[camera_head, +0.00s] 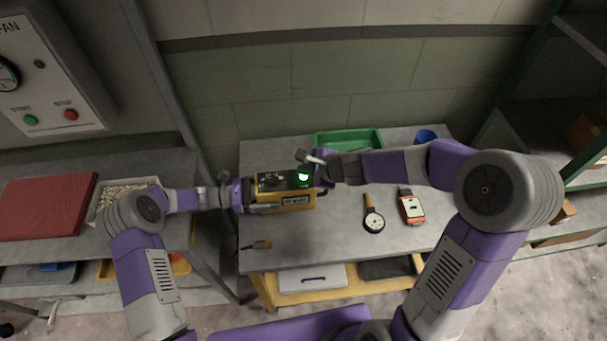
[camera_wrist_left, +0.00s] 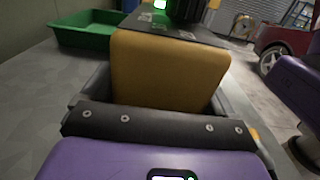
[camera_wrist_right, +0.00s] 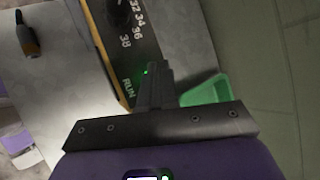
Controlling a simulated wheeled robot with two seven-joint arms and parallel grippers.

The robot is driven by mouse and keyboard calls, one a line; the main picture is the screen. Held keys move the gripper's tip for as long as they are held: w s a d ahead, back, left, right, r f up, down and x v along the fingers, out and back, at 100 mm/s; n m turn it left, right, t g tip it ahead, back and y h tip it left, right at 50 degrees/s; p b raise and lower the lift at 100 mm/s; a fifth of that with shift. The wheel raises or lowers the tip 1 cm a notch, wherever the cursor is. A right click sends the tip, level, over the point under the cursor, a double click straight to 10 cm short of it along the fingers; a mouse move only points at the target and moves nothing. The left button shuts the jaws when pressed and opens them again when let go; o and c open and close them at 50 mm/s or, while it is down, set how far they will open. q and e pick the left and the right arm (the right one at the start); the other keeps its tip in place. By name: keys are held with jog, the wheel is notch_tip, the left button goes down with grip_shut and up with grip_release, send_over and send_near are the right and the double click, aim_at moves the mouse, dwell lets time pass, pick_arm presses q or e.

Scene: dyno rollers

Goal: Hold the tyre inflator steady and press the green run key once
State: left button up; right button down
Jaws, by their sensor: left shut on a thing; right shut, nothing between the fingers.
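The tyre inflator (camera_head: 285,201) is a yellow box with a dark top face, lying on the grey workbench. It fills the middle of the left wrist view (camera_wrist_left: 168,65). My left gripper (camera_head: 243,195) is shut on its left end, with fingers on both sides. My right gripper (camera_wrist_right: 153,75) is shut and empty over the inflator's right end. Its fingertips are right by a small green light (camera_wrist_right: 147,72) close to the RUN lettering (camera_wrist_right: 128,88). The fingers largely hide the key, and I cannot tell whether they touch it. A green glow shows there in the head view.
A green tray (camera_head: 349,139) and a blue cup (camera_head: 425,136) stand behind. A round gauge (camera_head: 373,221) and an orange meter (camera_head: 411,207) lie to the right. A cable plug (camera_head: 261,244) lies in front. The bench's front middle is mostly clear.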

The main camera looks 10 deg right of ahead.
aim_at(306, 178)
jog(key=shift+r, duration=0.35)
jog(key=shift+d, duration=0.1)
jog(key=shift+r, duration=2.5)
pick_arm(q)
jog(key=o, duration=1.6)
